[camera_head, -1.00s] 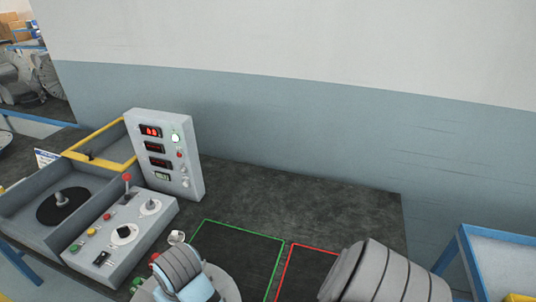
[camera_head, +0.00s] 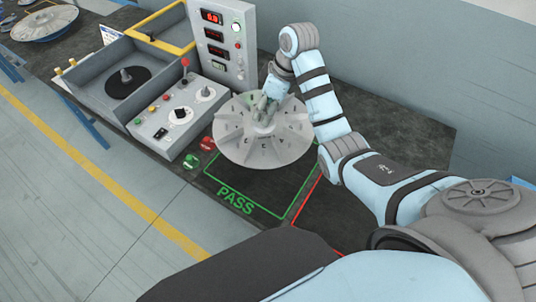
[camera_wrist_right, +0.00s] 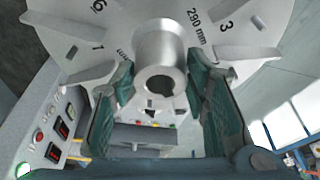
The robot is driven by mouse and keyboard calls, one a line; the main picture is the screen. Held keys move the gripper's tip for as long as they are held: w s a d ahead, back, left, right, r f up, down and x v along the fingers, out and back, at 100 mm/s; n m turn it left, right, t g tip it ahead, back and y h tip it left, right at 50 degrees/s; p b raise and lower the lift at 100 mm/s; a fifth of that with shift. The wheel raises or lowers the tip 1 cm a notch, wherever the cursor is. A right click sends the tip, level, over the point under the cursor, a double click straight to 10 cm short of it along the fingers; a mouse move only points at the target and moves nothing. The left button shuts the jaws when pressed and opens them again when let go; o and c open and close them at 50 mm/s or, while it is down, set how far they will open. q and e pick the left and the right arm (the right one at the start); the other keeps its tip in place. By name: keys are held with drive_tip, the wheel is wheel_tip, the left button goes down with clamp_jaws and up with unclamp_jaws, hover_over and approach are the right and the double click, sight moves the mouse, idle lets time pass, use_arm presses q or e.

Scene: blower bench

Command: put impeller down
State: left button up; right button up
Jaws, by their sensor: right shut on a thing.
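The grey bladed impeller (camera_head: 246,150) is a wide disc with raised vanes, and it looks roughly level. My right gripper (camera_head: 267,113) is shut on its central hub from above. In the right wrist view the gripper's green finger pads (camera_wrist_right: 160,75) lie on both sides of the hub (camera_wrist_right: 165,45). The impeller overlaps the upper part of the green-outlined PASS area (camera_head: 248,186) in the head view. Whether it touches the bench or hangs above it, I cannot tell. My left gripper is out of view.
A control box (camera_head: 178,120) and display panel (camera_head: 222,45) stand left of and behind the impeller. A grey tray with a black disc and spindle (camera_head: 126,79) is farther left. A red-outlined area (camera_head: 325,215) is partly behind my arm.

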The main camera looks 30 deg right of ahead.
sight(281, 126)
drive_tip(key=shift+w+d+r+n, duration=0.3)
drive_tip(key=shift+d+r, duration=0.1)
wheel_tip(281, 126, down, 4)
drive_tip(key=b, duration=0.4)
drive_tip(key=shift+s, duration=0.15)
wheel_tip(281, 126, down, 15)
drive_tip(key=shift+a+f+b, duration=0.1)
drive_tip(key=shift+f+b, duration=0.1)
drive_tip(key=shift+b, duration=0.55)
drive_tip(key=o, duration=1.3)
drive_tip(key=p+v, duration=0.2)
drive_tip(key=v, duration=0.9)
drive_tip(key=shift+r+p, duration=0.3)
drive_tip(key=shift+r, duration=0.05)
drive_tip(key=shift+s+r, duration=0.1)
drive_tip(key=shift+r, duration=0.1)
